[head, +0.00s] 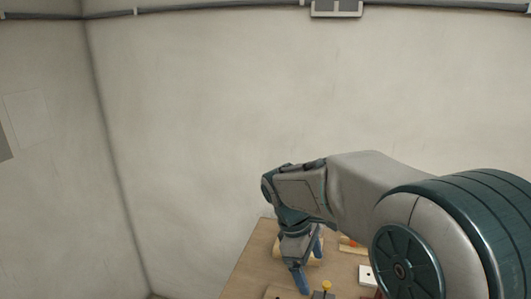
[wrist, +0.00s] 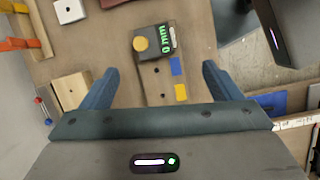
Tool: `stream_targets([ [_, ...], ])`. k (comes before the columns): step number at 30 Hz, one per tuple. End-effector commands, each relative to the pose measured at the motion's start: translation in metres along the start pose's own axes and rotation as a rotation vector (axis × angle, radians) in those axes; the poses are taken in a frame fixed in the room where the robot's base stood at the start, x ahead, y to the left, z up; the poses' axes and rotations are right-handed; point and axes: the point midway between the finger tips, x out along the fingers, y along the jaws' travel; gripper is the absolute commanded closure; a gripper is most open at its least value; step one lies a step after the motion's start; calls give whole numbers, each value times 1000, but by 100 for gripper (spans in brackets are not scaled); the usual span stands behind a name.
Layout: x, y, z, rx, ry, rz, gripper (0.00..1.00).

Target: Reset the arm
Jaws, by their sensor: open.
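My gripper (head: 309,268) hangs at the end of my arm, pointing down over a wooden table (head: 245,272) in the head view. In the wrist view my gripper (wrist: 158,90) shows two blue fingers spread wide with nothing between them. A dark device (wrist: 154,42) with a yellow round knob and a green "0 mm" display sits at the board's far end.
A white block with a hole (wrist: 69,10) lies at the upper left of the wrist view. A pale wooden block (wrist: 72,90) is beside the left finger. Orange pieces (wrist: 14,43) are at the left edge. A blue item (wrist: 270,101) lies at the right. Bare walls (head: 220,110) surround the table.

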Motion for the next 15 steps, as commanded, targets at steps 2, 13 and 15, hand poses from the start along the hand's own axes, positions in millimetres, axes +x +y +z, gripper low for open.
stream_targets([
  [2, -3, -12, 19, 127, 57, 7, 16],
  [13, 6, -76, 78, 769, 342, -23, 16],
  [15, 10, -86, 85, 875, 390, -37, 16],
])
